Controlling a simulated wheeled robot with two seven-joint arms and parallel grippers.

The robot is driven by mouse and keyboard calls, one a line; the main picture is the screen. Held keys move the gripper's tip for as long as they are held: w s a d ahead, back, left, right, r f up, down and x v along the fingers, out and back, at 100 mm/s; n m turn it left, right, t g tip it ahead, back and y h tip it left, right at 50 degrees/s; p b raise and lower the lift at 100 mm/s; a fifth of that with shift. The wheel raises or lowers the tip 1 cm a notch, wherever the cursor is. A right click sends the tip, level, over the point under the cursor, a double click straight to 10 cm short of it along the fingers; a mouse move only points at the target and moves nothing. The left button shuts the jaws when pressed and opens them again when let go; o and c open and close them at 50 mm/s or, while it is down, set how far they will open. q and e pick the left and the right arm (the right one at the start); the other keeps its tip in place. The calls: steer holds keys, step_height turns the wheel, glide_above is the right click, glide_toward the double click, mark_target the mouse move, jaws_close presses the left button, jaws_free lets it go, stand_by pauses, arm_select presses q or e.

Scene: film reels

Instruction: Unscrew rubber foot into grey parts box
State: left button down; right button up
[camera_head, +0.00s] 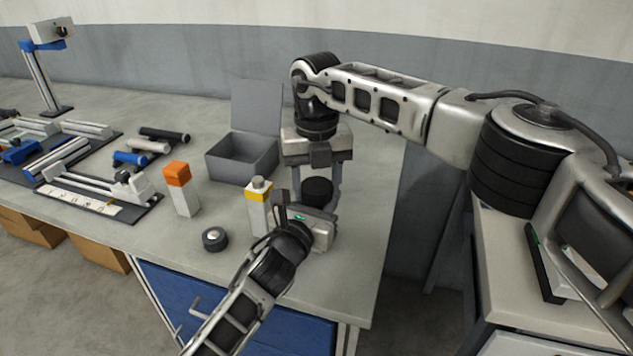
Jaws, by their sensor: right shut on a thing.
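The grey parts box (240,167) stands open on the bench, its lid raised at the back. My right gripper (317,188) points down to the right of the box. Its two fingers are on either side of a black cylindrical piece (318,187), which looks like the rubber foot, and it is shut on it. My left gripper (311,225) comes up from below, just under and in front of the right gripper. A short black round piece with a pale centre (215,239) lies on the bench near the front edge.
A white bottle with an orange cap (181,190) and one with a yellow band (258,205) stand in front of the box. Dark trays with parts (97,203), loose cylinders (164,135) and a stand (42,75) are at left. The bench's right strip is clear.

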steer(key=o, duration=1.1)
steer(key=shift+c, duration=0.2)
steer(key=shift+r, duration=2.35)
steer(key=shift+c, duration=0.5)
step_height(320, 180, up, 2)
steer(key=m, duration=0.5)
steer(key=shift+m, duration=0.4)
steer(key=m, duration=0.2)
steer(key=r+m, duration=0.1)
steer(key=m, duration=0.1)
steer(key=shift+f, duration=0.1)
steer(key=shift+m, duration=0.3)
step_height(320, 180, down, 8)
steer(key=shift+r, duration=0.25)
